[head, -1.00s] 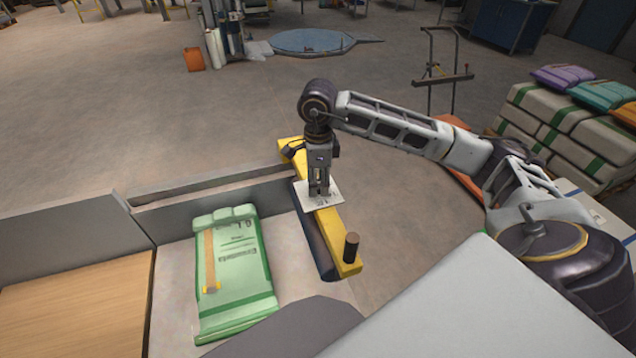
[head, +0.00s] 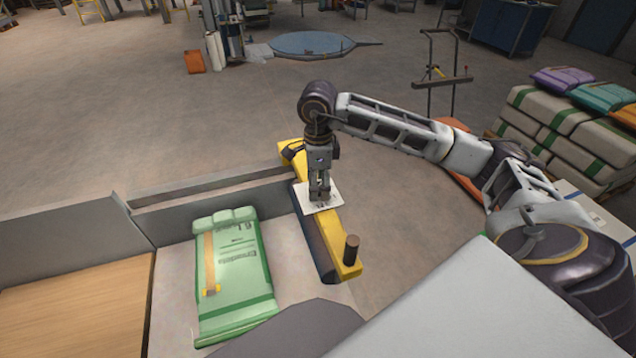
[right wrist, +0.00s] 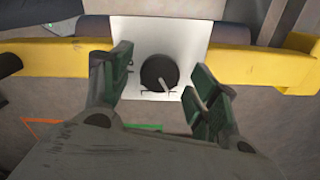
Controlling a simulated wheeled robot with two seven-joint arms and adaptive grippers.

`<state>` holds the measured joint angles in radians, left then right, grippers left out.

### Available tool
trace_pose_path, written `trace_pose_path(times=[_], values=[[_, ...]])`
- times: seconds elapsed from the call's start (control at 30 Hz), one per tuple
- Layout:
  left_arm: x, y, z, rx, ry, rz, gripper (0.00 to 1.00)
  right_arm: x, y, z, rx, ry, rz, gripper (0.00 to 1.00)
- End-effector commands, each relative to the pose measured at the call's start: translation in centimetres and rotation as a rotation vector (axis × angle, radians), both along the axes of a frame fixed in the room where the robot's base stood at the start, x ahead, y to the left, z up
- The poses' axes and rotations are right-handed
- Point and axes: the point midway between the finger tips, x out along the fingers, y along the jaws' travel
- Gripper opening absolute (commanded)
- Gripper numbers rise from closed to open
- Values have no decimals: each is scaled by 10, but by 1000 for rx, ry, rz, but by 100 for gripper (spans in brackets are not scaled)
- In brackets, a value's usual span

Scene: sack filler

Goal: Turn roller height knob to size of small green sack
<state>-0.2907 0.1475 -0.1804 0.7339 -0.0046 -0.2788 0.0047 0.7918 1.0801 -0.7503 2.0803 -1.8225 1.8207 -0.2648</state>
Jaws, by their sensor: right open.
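The roller height knob (right wrist: 160,73) is a round black dial with a light pointer line, on a white plate (right wrist: 188,32) fixed to a yellow bar. In the right wrist view its pointer leans to the lower right. My right gripper (right wrist: 157,82) is open, with one finger on each side of the knob and a gap to both. In the head view my right gripper (head: 319,199) points down over the white plate (head: 333,195) and hides the knob. The green sack (head: 233,270) lies flat to the left of the bar. My left gripper is not in view.
The yellow bar (head: 335,240) carries a dark upright peg (head: 351,248) at its near end. A wooden surface (head: 70,305) lies at the left. A stack of white sacks (head: 560,130) with coloured sacks on top stands at the right. Open floor lies beyond.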

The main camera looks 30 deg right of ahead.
Motion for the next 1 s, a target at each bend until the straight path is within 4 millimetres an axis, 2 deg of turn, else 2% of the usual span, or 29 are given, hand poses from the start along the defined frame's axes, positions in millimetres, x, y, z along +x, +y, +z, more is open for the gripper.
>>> trace_pose_path(times=[0.27, 0.83, 1.0], values=[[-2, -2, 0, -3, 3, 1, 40, 1, 0, 23, 0, -4, 0, 60], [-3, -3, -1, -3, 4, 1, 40, 1, 0, 97, 0, -4, 1, 60], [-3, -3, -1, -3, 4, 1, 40, 1, 0, 106, -1, -3, 0, 60]])
